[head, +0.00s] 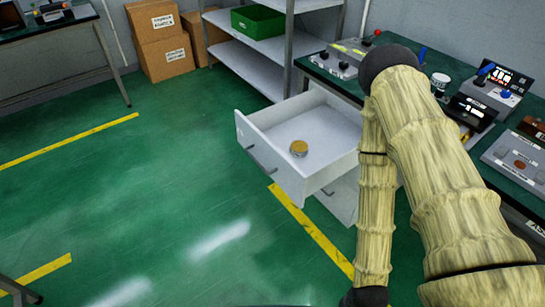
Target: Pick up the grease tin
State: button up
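A small round tin with a golden-yellow lid (299,148), which looks like the grease tin, stands inside an open white drawer (262,171). It sits on the drawer floor, near the front panel, with clear space around it. The drawer is pulled out from under the workbench at the right. My arm in its pale tan, ribbed cover fills the right side of the head view and hides part of the drawer's right side and the bench. My gripper is not visible in this view.
The green-topped workbench (345,86) at the right carries several control boxes, one with a blue-handled lever (484,76). A grey shelf (262,75) holds a green crate (258,20). Cardboard boxes (166,57) stand at the back wall. The green floor left of the drawer is free.

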aim_at(299, 148)
jog(key=u, duration=2.35)
jog(key=i, duration=1.4)
jog(key=z, duration=3.1)
